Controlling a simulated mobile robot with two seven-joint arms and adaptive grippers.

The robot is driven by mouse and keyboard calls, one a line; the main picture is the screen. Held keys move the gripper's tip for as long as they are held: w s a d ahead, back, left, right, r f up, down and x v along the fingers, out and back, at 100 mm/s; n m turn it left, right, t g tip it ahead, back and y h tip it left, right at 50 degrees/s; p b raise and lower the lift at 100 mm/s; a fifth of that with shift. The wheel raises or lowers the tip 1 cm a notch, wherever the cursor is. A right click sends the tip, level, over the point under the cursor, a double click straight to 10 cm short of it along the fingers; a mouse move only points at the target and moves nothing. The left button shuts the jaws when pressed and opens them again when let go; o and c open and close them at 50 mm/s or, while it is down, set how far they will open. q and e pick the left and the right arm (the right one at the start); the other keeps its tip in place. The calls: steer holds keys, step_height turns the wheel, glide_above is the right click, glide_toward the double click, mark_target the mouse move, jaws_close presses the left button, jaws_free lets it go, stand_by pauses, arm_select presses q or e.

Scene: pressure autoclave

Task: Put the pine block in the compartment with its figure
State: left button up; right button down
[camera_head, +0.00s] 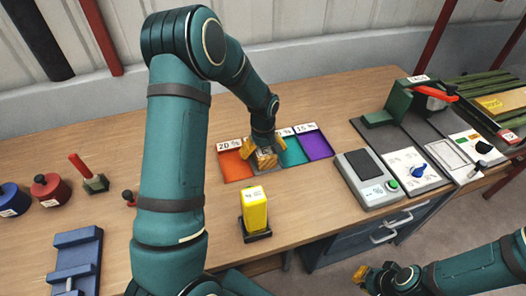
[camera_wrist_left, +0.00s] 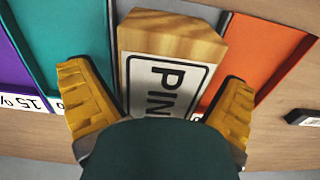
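The pine block (camera_wrist_left: 172,45) is pale wood with a white label reading "PIN", cut off by my gripper. In the head view the block (camera_head: 266,157) is at the second compartment from the left, between the orange one (camera_head: 234,167) and the teal one (camera_head: 291,151); whether it rests on the floor is hidden. My left gripper (camera_wrist_left: 160,100) has its yellow fingers on either side of the block, spread, with narrow gaps beside it. The purple compartment (camera_head: 316,145) is marked 15 %, the orange 20 %; other figures are hidden or unclear. My right gripper (camera_head: 372,276) is low, off the table; its opening is unclear.
A yellow block-shaped device (camera_head: 255,208) stands on a dark base in front of the compartments. A grey meter (camera_head: 368,179) with a green button stands to the right. Red and blue pieces and a blue fixture (camera_head: 76,262) are at the left. Bare wood lies between them.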

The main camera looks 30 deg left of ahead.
arm_select(q)
steer(key=shift+r, duration=0.1)
steer(key=shift+r, duration=0.2)
step_height(320, 180, up, 12)
steer(key=shift+f+p, duration=0.1)
steer(key=shift+p, duration=0.8)
